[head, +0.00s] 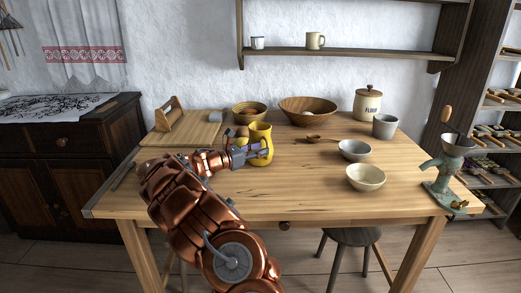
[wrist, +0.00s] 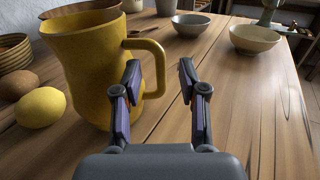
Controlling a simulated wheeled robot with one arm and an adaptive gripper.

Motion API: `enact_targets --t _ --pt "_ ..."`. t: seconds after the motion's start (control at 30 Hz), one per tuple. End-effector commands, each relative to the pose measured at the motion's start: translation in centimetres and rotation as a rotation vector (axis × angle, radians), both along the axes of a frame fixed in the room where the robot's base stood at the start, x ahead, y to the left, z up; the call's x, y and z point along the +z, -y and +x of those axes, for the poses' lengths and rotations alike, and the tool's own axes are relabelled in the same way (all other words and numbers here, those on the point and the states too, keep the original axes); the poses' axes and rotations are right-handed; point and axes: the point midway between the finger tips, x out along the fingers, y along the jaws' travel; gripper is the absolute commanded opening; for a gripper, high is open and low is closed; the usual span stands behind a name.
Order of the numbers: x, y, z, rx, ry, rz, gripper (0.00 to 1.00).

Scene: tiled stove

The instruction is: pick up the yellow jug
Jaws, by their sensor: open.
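The yellow jug (head: 261,144) stands upright on the wooden table, left of the middle in the head view. In the wrist view the jug (wrist: 88,70) is large at the left, with its handle (wrist: 152,68) pointing right. My gripper (head: 256,149) is open at the jug in the head view. In the wrist view its two fingers (wrist: 160,82) are apart; the left finger overlaps the space between the jug's body and the outer bar of the handle, and the right finger is to the right of the handle. I cannot tell whether either finger touches the jug.
A lemon (wrist: 41,107) and a brown egg-like item (wrist: 16,84) lie left of the jug. Bowls (head: 366,177) (head: 354,150), a grey cup (head: 385,126), a flour crock (head: 367,104) and a grinder (head: 447,170) stand to the right. The front of the table (head: 300,203) is clear.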

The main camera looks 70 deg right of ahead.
Motion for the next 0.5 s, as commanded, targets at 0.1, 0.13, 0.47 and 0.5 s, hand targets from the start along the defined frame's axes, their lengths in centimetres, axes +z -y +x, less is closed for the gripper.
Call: enact_targets --t 0.1,0.13,0.47,0.5 --pt "-0.1 1.2 -1.0 -0.001 0.001 0.002 0.42" --pt "-0.1 1.4 -1.1 -0.001 0.001 0.002 0.42" --pt "-0.1 2.1 -1.6 0.001 0.000 0.001 0.42" --pt "-0.1 2.1 -1.6 0.001 0.000 0.001 0.42"
